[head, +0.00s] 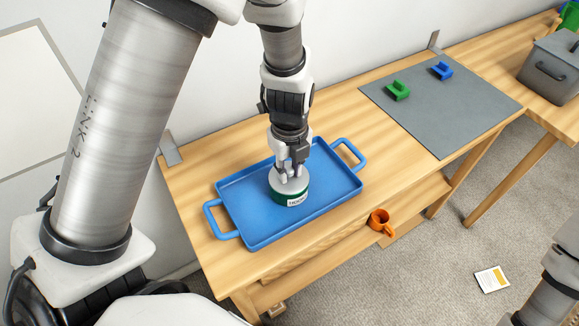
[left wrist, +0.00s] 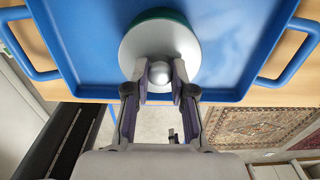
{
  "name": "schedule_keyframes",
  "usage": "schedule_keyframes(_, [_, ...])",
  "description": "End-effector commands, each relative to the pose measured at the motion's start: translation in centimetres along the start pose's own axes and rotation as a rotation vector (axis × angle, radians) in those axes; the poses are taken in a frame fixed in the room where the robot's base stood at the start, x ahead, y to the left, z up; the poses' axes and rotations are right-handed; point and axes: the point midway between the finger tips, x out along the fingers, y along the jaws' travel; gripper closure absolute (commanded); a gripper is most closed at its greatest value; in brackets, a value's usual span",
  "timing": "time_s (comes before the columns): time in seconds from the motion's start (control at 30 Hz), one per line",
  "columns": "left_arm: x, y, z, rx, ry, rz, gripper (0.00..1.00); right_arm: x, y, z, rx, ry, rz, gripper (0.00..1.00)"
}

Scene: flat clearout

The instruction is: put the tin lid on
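A dark green tin (head: 291,197) with a white label stands on the blue tray (head: 251,233). The pale grey tin lid (head: 287,183) with a round knob is at the top of the tin. My left gripper (head: 290,170) points down over it. In the left wrist view the fingers (left wrist: 159,80) are close on both sides of the silvery knob, and the lid (left wrist: 140,42) covers most of the tin. A green edge of the tin (left wrist: 163,13) shows past the lid. Whether the lid is fully seated is hidden. My right gripper is out of view.
A grey lidded pot (head: 553,68) stands far right. A card (head: 492,279) lies on the carpet.

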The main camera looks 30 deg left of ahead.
Motion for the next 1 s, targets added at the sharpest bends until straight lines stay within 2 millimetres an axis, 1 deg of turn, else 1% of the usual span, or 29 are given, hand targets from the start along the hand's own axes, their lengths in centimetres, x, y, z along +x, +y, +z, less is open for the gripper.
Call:
schedule_keyframes(0.03, [0.0,0.0,0.0,0.0,0.0,0.0,0.56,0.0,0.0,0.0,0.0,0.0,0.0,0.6])
schedule_keyframes(0.07, [0.0,0.0,0.0,0.0,0.0,0.0,0.48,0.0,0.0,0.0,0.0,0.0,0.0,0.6])
schedule_keyframes(0.33, [-0.1,0.0,0.0,0.0,0.0,0.0,0.48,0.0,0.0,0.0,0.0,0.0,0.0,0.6])
schedule_keyframes(0.47, [-0.9,-0.1,0.0,0.001,-0.001,-0.003,0.48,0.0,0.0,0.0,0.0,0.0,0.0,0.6])
schedule_keyframes(0.57, [-2.8,-0.1,0.1,0.001,-0.003,-0.005,0.48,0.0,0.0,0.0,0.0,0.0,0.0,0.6])
schedule_keyframes(0.8, [-9.0,-0.1,0.1,0.0,-0.003,-0.005,0.48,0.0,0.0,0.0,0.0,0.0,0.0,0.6])
schedule_keyframes(0.9, [-10.8,-0.1,0.0,0.0,-0.002,-0.003,0.48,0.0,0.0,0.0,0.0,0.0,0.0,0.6])
schedule_keyframes(1.0, [-11.8,-0.1,0.0,0.0,-0.001,-0.002,0.48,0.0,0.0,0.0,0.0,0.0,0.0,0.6])
